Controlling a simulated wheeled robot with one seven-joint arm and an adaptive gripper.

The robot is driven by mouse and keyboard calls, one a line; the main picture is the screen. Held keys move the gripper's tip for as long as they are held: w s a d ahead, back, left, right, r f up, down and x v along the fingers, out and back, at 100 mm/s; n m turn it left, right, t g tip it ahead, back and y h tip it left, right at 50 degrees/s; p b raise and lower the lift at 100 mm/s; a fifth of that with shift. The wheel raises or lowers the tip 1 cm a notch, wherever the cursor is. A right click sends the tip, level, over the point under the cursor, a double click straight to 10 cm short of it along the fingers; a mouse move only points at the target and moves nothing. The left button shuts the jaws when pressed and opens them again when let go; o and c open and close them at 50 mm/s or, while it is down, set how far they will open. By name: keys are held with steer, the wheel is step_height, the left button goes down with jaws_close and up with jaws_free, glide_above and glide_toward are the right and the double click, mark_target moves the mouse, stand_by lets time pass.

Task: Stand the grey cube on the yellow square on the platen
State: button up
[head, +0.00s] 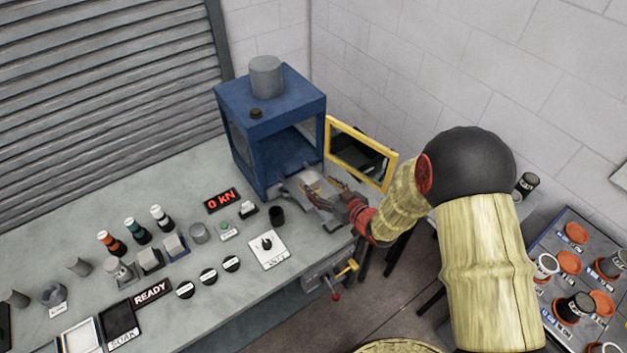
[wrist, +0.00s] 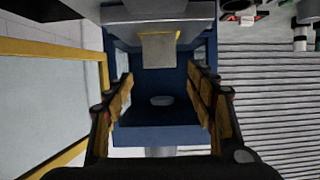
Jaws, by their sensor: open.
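The wrist view is upside down. In it the grey cube (wrist: 158,52) stands on the grey platen (wrist: 118,24) at the mouth of the blue press. A thin yellow edge of the yellow square (wrist: 178,35) shows at the cube's base, mostly hidden by the cube. My gripper (wrist: 161,84) is open, its fingers apart on either side of the view, with nothing between the pads. The cube lies beyond the fingertips, apart from them. In the head view my gripper (head: 322,190) is at the press front, and I cannot make out the cube there.
The blue press (head: 262,122) has its yellow-framed door (head: 361,154) swung open to the right, close to my arm. Several buttons and coloured-top cylinders stand further left.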

steer(key=v, duration=0.4)
steer(key=shift+s+d, duration=0.1)
steer(key=shift+s, duration=0.1)
steer(key=s+d+r+m+g+h, duration=0.15)
steer(key=d+r+h, duration=0.25)
steer(key=d+r, duration=0.4)
steer(key=s+d+r+m+h, duration=0.15)
steer(key=d+r+h, duration=0.3)
steer(key=r, duration=0.55)
steer(key=s+r+m+g, duration=0.2)
steer(key=s+r, duration=0.2)
steer(key=s, duration=0.9)
steer(key=s+r+m+g, duration=0.1)
steer(key=s+r, duration=0.3)
steer(key=s, duration=0.8)
steer(key=shift+s+d+r+m+g+y, duration=0.15)
steer(key=shift+s+d+m+g+y, duration=0.25)
steer(key=shift+g, duration=0.35)
